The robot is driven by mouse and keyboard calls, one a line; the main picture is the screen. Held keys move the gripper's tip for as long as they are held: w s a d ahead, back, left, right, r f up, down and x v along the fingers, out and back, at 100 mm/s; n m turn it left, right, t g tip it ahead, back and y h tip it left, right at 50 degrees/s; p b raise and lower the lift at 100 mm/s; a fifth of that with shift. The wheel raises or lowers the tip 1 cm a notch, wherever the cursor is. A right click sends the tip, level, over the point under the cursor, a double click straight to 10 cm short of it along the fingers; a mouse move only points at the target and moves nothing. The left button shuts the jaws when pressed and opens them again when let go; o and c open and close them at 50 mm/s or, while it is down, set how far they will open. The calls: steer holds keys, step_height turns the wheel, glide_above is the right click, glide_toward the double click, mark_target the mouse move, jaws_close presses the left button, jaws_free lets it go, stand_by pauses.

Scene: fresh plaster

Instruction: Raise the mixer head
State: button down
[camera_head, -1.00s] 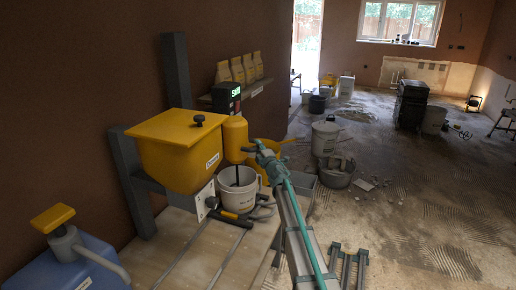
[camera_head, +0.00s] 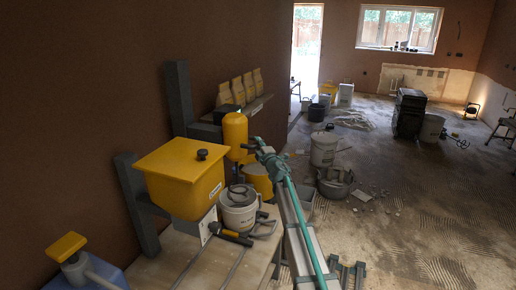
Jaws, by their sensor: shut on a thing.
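The mixer head (camera_head: 235,130) is a yellow rounded cylinder at left centre, by the wall-side grey post. It hangs above a white bucket (camera_head: 239,216) on the bench. A round grey piece (camera_head: 238,195) shows at the bucket's mouth; I cannot tell whether it is a lid or part of the mixer. My gripper (camera_head: 256,148) is at the right side of the mixer head, shut on what looks like its short side handle. The fingertips are small, and the exact contact is hard to see.
A yellow hopper (camera_head: 180,180) stands left of the bucket on the wooden bench (camera_head: 180,252). A yellow bucket (camera_head: 262,180) is behind. Upright bags (camera_head: 238,92) line a wall shelf. Buckets (camera_head: 323,148) and rubble lie on the floor, which has open room at right.

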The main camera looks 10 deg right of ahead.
step_height(320, 180, up, 5)
steer(key=p, duration=0.3)
steer(key=shift+r, duration=0.15)
steer(key=shift+w, duration=0.1)
steer(key=c, duration=1)
jaws_free()
steer(key=shift+r, duration=0.1)
steer(key=shift+s, duration=0.2)
steer(key=v, duration=1.1)
steer(key=shift+s+d+f, duration=0.15)
steer(key=shift+s+f, duration=0.1)
steer(key=shift+s, duration=0.1)
